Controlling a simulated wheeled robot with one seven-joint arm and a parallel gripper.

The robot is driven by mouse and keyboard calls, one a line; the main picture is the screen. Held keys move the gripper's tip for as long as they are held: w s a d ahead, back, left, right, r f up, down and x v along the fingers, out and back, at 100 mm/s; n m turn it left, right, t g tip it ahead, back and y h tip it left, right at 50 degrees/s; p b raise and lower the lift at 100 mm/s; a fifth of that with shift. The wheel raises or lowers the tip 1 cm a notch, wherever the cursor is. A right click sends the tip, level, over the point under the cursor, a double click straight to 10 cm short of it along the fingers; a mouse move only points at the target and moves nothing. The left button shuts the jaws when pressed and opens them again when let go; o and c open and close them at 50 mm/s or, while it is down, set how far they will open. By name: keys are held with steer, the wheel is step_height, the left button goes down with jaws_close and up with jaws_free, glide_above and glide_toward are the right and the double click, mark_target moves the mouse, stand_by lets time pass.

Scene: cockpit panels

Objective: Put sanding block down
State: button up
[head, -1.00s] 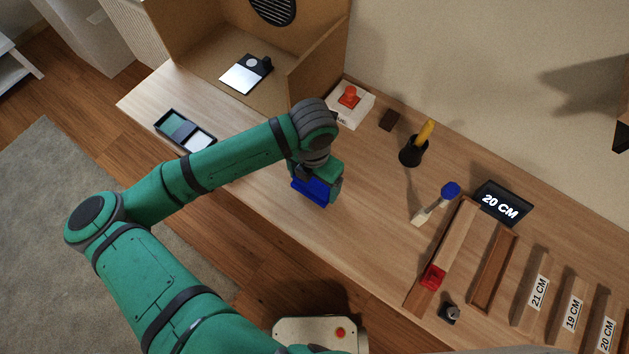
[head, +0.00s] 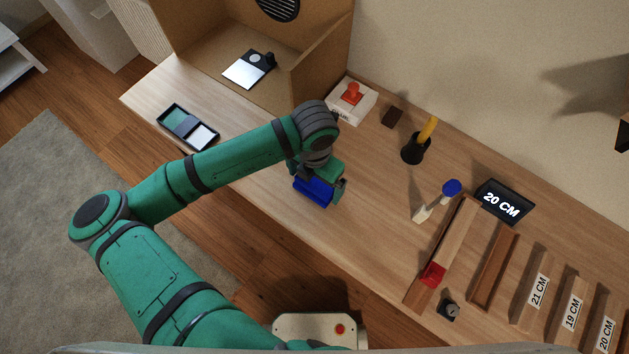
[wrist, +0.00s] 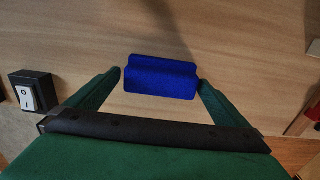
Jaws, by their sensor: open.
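The blue sanding block (head: 314,190) is at the front part of the wooden workbench, under my gripper (head: 322,183). In the wrist view the block (wrist: 160,78) lies across the space between the two green fingers of my gripper (wrist: 160,80). The fingers are spread, with a small gap visible at each end of the block. The block appears to rest on the bench top (wrist: 215,45). In the head view my arm hides part of it.
A black tray (head: 172,120) with two inserts lies to the left. A red button on a white base (head: 345,110) and a black holder (head: 413,153) stand behind. A wooden rail with a red piece (head: 432,275) and labelled planks (head: 535,285) are right. A black switch (wrist: 32,95) shows in the wrist view.

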step_height(320, 180, up, 10)
steer(key=w+d+r+n+t+h, duration=0.25)
steer(key=d+r+h, duration=0.2)
steer(key=d, duration=0.65)
steer(key=w+d+r+n+t+h, duration=0.1)
steer(key=w+d+r+n+h, duration=0.25)
steer(key=d, duration=0.85)
steer(key=w+d+r+n+t+h, duration=0.1)
steer(key=d+r+n+t+h, duration=0.35)
steer(key=r+n+h, duration=0.35)
steer(key=n+t+y, duration=0.8)
steer(key=n+y, duration=0.8)
steer(key=n, duration=1.3)
glide_toward(314, 182)
steer(key=d, duration=0.2)
steer(key=s+d, duration=0.1)
steer(key=d, duration=0.2)
steer(key=shift+s+d+r, duration=0.3)
steer(key=shift+s+r, duration=0.05)
steer(key=s+a, duration=0.5)
steer(key=s, duration=0.6)
steer(key=shift+a+f+g, duration=0.25)
steer(key=shift+a+g, duration=0.05)
